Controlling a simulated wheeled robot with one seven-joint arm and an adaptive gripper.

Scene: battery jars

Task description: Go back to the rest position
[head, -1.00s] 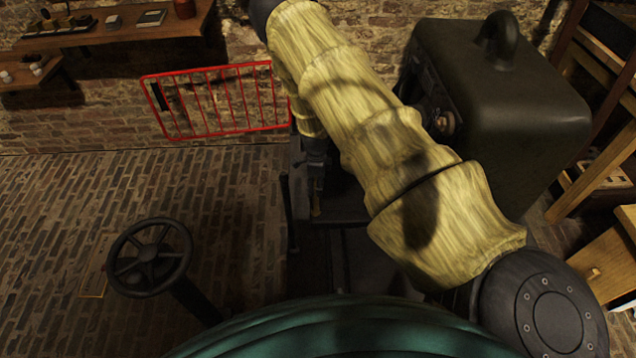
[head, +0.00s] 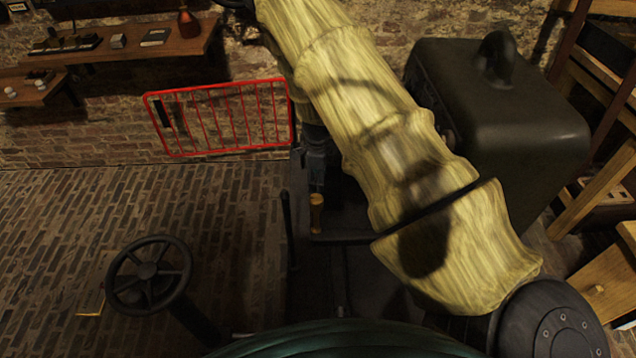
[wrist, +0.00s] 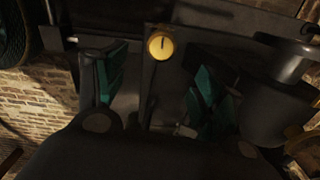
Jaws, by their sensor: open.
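My gripper (wrist: 155,100) shows in the wrist view with its two green-padded fingers spread apart and nothing seen between them. Beyond the fingers is a dark machine surface with a round yellow knob (wrist: 160,43) that bears a dark slot or pointer. In the head view my yellow-sleeved arm runs from the lower right to the top, and my gripper is not seen there.
A black handwheel (head: 149,275) stands at lower left. A red barrier (head: 222,117) is by the brick wall. A large dark metal box (head: 510,110) stands right of my arm. Wooden shelves (head: 150,40) hang at upper left.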

